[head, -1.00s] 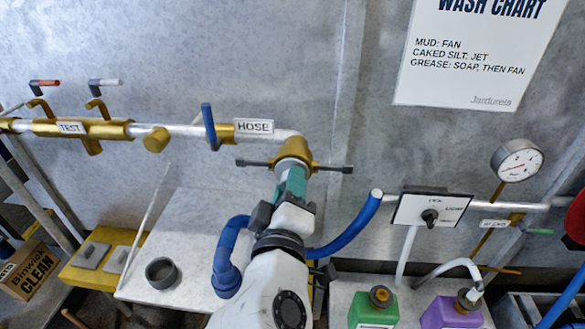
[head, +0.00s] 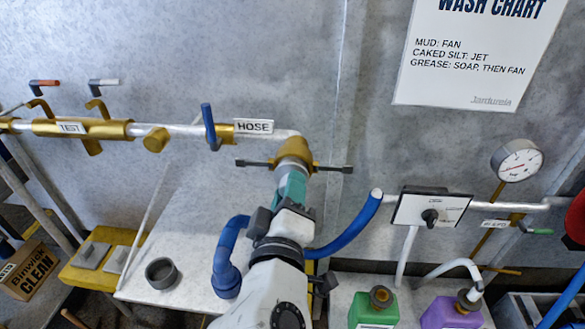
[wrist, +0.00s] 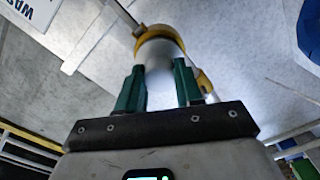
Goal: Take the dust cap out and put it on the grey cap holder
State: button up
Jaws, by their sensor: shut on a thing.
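The brass hose coupling (head: 293,150), with a dark lever arm on each side, hangs at the right end of the pipe by the HOSE sign (head: 253,126). My gripper (head: 292,178) is right below its mouth, its teal fingers shut. In the wrist view, the fingers grip the sides of a pale round piece, the dust cap (wrist: 159,60), with the yellow coupling ring around or just beyond it. I cannot tell whether the cap is still seated. The grey cap holder (head: 161,272), a dark round cup, stands empty on the white bench.
A blue hose (head: 226,262) lies left of my arm, and another blue hose end (head: 366,215) rises to the right. Green (head: 374,308) and purple (head: 452,313) bottles stand at lower right. The white bench (head: 195,225) is mostly clear around the holder.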

jog(key=shift+s+a, duration=0.1)
jog(key=shift+s, duration=2.85)
